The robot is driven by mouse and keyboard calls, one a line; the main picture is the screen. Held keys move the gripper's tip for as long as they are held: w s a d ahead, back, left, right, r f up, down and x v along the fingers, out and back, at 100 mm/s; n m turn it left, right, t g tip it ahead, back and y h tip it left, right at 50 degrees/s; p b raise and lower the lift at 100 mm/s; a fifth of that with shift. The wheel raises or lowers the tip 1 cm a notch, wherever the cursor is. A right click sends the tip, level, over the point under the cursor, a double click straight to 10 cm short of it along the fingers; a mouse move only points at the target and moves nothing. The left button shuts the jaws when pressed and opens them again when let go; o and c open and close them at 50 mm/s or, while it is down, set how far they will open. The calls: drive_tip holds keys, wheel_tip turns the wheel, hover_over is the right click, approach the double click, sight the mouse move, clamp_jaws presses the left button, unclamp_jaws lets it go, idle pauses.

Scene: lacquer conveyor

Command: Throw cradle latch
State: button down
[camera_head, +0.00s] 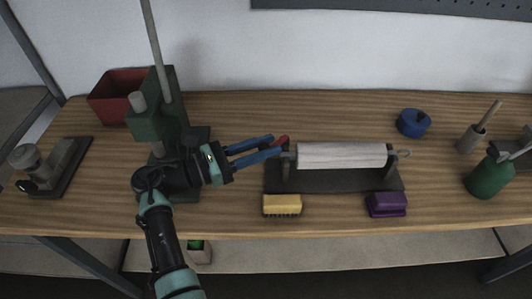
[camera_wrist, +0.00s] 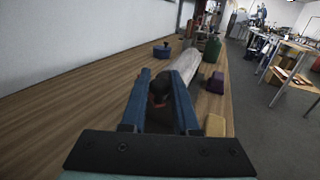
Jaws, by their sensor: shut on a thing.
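The roller also shows in the wrist view (camera_wrist: 184,66). A small red-tipped latch (camera_head: 281,141) is at the cradle's left end. My gripper (camera_head: 277,145) reaches it from the left with its blue fingers pointing right. The fingers are shut on the latch. In the wrist view my gripper (camera_wrist: 160,88) has a dark part with a reddish spot between the fingers, which partly hide the cradle's left end.
A yellow brush (camera_head: 282,205) and a purple block (camera_head: 386,205) lie in front of the cradle. A blue round pot (camera_head: 413,122), a cup with a stick (camera_head: 471,138) and a green container (camera_head: 490,176) stand to the right. A green press (camera_head: 160,120) and red bin (camera_head: 119,95) stand left.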

drive_tip(key=shift+w+a+g, duration=0.1)
drive_tip(key=shift+g, duration=0.2)
drive_tip(key=c, duration=0.7)
unclamp_jaws()
drive_tip(key=b+v, duration=0.1)
drive_tip(key=v, duration=1.2)
drive_tip(key=shift+w+f+b, duration=0.1)
drive_tip(key=shift+f+b, duration=0.1)
drive_tip(key=shift+b, duration=0.15)
